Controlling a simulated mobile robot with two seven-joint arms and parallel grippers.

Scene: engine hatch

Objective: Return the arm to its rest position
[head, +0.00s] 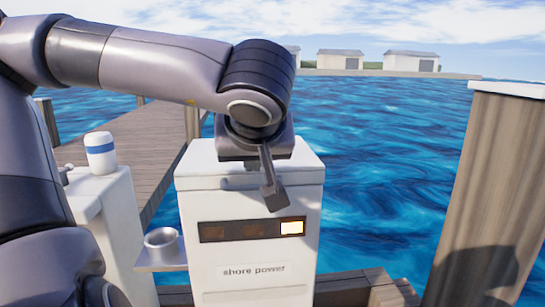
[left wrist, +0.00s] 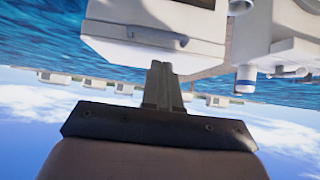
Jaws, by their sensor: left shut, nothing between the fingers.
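My left arm comes in from the left in the head view and bends down over the white shore power box. My left gripper (head: 272,196) hangs in front of the box's upper front, fingers pointing down, shut and empty. In the left wrist view, the shut fingers (left wrist: 162,70) sit close together with nothing between them. The shore power box (head: 245,270) has three small windows, and the right one is lit. It also shows upside down in the left wrist view (left wrist: 140,22). My right gripper is in neither view.
A metal cup (head: 161,240) stands on a small shelf left of the box. A white and blue canister (head: 100,153) stands on a white cabinet (head: 118,215). A wooden post (head: 490,190) rises at the right. Open water lies between box and post.

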